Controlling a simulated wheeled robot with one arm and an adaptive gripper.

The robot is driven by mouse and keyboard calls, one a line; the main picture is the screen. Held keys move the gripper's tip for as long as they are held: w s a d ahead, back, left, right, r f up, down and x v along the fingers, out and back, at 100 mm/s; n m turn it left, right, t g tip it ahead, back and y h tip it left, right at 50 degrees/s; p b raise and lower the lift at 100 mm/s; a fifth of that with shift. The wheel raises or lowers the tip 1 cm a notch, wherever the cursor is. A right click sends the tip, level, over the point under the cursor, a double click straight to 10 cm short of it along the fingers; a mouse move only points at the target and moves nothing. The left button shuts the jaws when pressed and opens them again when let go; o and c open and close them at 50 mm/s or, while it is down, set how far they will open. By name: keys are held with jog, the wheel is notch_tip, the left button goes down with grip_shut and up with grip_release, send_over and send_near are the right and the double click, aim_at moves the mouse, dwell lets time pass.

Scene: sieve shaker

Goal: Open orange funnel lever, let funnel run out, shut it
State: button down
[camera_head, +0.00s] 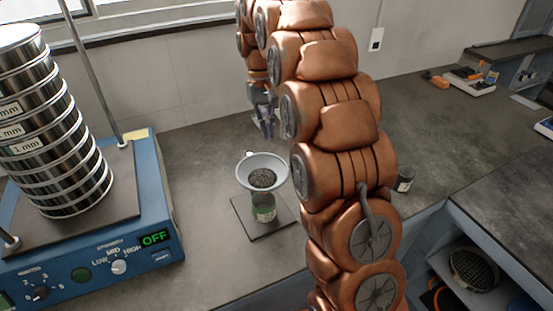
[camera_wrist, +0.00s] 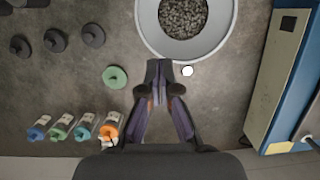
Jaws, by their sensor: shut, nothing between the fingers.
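A light grey funnel (camera_head: 281,176) with dark granules (camera_head: 263,178) in it stands above a green-labelled jar (camera_head: 264,210) on a dark square plate (camera_head: 242,219). In the wrist view the funnel (camera_wrist: 148,35) is at the top, with granules (camera_wrist: 183,16) inside. A small white round knob (camera_wrist: 187,71) shows just beside its rim. I cannot make out an orange lever on the funnel in either view. My gripper (camera_head: 265,130) is behind and above the funnel. In the wrist view my gripper (camera_wrist: 160,76) is shut and empty, its tips left of the white knob.
The blue sieve shaker (camera_head: 150,205), its display reading OFF, carries a stack of sieves (camera_head: 55,130) at left. In the wrist view, several colour-lidded jars (camera_wrist: 85,127), a green lid (camera_wrist: 115,77) and dark lids (camera_wrist: 55,40) lie left.

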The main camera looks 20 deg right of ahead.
jog(key=w+d+f, duration=0.2)
jog(key=w+d, duration=0.1)
jog(key=w, duration=0.3)
jog(key=shift+w+f, duration=0.25)
jog(key=shift+w, duration=0.05)
jog(key=shift+f, duration=0.1)
jog(key=s+f+p, duration=0.4)
jog(key=s+f, duration=0.2)
jog(key=f, duration=0.3)
jog(key=shift+s+a+f+p, duration=0.2)
jog(key=shift+s+f+p, duration=0.05)
jog(key=shift+f+p, duration=0.05)
dwell(0.6)
jog(key=shift+f+m+b, duration=0.1)
jog(key=shift+m+b, duration=0.2)
